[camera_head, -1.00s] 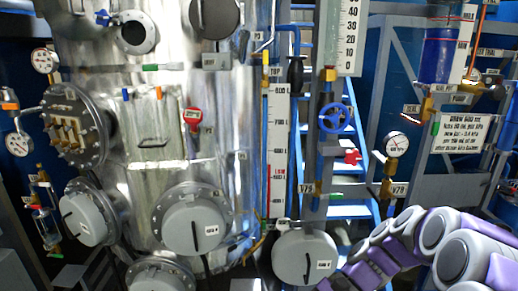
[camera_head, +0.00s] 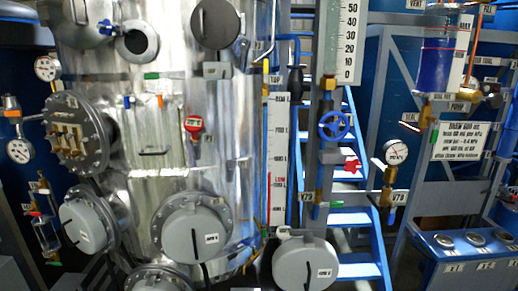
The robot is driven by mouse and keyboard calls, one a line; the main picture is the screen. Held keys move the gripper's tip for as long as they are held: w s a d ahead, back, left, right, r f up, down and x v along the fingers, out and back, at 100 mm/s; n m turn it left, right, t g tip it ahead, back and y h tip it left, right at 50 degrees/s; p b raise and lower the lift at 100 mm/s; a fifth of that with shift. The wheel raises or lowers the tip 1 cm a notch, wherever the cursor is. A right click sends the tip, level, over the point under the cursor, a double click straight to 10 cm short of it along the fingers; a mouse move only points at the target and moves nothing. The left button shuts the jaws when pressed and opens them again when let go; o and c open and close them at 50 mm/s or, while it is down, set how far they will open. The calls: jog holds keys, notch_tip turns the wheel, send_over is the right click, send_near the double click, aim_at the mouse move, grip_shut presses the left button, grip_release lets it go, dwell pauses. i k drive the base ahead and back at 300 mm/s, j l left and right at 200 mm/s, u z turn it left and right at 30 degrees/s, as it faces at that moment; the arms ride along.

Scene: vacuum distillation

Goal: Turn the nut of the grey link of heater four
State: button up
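Several round grey heater covers sit on the lower part of the shiny steel vessel (camera_head: 150,105). One cover (camera_head: 190,228) at the lower middle bears a small label that I cannot read surely. Another cover (camera_head: 298,265) is at the bottom, right of it, also with a small label. A third cover (camera_head: 85,225) is at the lower left, and a further one (camera_head: 155,280) is cut by the bottom edge. I cannot tell which is heater four. No link nut can be made out clearly. My gripper is not in view.
A blue valve wheel (camera_head: 335,125), a red handle (camera_head: 352,165) and a pressure gauge (camera_head: 395,152) are on the pipes at right. Blue stairs (camera_head: 345,242) stand behind them.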

aim_at(73, 154)
jog(key=i+j+u, duration=0.25)
jog(key=u, duration=0.15)
jog(key=i+j+u, duration=0.5)
jog(key=u, duration=0.25)
jog(key=i+u, duration=0.35)
